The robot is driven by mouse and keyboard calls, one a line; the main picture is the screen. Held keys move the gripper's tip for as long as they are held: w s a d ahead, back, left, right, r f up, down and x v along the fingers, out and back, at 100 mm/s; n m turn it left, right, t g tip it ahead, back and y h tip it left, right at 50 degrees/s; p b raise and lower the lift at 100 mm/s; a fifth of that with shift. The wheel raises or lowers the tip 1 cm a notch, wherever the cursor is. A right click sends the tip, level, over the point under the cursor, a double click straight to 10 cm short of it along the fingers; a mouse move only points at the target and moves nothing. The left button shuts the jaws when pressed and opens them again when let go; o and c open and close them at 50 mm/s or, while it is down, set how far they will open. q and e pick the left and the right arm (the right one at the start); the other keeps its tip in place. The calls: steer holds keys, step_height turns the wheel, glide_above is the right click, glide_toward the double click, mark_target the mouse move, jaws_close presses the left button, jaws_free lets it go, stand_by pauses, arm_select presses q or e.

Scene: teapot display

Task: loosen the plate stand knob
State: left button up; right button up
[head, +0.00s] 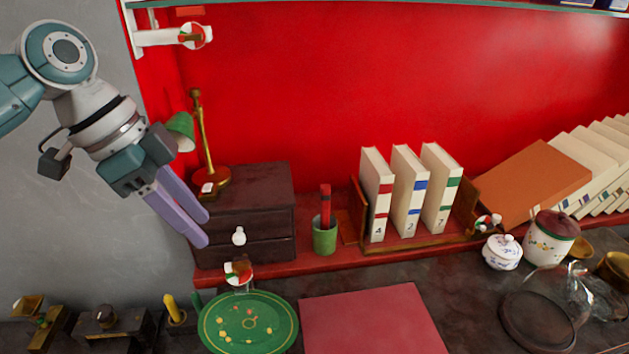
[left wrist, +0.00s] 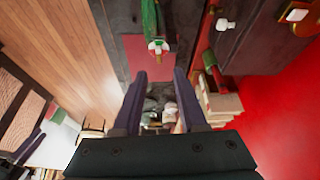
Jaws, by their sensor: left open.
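The plate stand knob (head: 238,273), round with red, white and green parts, sits at the back top edge of the green plate (head: 270,338). In the left wrist view the knob (left wrist: 158,46) shows beyond my fingertips, with the plate seen nearly edge-on (left wrist: 149,15). My left gripper (head: 204,230) is open and empty, above and to the left of the knob in the head view. In the left wrist view the gap between its fingers (left wrist: 159,75) lines up with the knob, with nothing between them. Most of the stand is hidden.
A dark drawer chest (head: 265,215) with a white knob (head: 238,236) and a lamp (head: 202,150) stand close by my left gripper. A green cup (head: 325,237) is to the right. A red mat (head: 370,322) lies beside the plate. A yellow-handled item (head: 171,308) stands left.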

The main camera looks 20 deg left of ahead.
mark_target(234, 264)
arm_select(q)
steer(key=x, duration=0.8)
steer(key=shift+s+d, duration=0.1)
jaws_close()
stand_by(0.4)
